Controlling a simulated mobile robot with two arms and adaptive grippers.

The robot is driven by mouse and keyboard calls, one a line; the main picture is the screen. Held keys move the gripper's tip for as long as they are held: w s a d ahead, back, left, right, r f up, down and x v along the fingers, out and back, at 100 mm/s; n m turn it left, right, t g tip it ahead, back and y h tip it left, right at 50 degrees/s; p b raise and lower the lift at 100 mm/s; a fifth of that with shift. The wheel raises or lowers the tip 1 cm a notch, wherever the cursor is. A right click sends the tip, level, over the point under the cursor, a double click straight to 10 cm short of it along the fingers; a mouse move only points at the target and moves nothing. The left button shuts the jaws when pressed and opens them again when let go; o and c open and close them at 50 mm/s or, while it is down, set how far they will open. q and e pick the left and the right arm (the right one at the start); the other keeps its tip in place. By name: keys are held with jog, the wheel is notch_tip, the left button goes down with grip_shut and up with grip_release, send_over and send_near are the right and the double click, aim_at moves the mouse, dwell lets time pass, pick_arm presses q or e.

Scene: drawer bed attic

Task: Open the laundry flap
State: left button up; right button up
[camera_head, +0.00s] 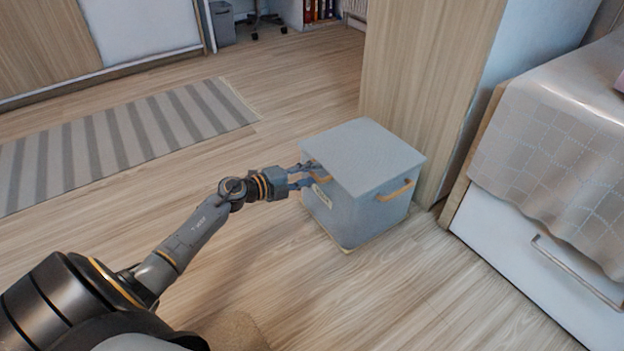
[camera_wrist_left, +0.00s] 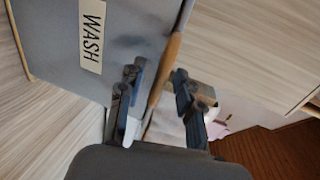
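A grey fabric laundry box (camera_head: 368,217) stands on the floor. Its grey lid flap (camera_head: 365,150) lies over the top and looks closed. A tan handle (camera_head: 402,191) is on its right side, and a pale label (camera_head: 321,197) on the front; the wrist view reads the label as WASH (camera_wrist_left: 92,32). My left gripper (camera_head: 305,176) is at the box's front, just under the flap's front edge. In the wrist view its two dark fingers (camera_wrist_left: 160,95) are apart, with a tan strip (camera_wrist_left: 166,68) between them. I cannot tell whether they touch it. My right gripper is not in view.
A wooden cabinet (camera_head: 415,80) stands close behind the box. A bed with a white drawer front (camera_head: 530,262) and a beige cover (camera_head: 560,130) is on the right. A striped rug (camera_head: 120,140) lies to the left. The wooden floor in front of the box is clear.

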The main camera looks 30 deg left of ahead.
pick_arm(q)
jog(key=shift+w+d, duration=0.2)
jog(key=shift+w, duration=0.2)
jog(key=shift+c, duration=0.4)
grip_shut()
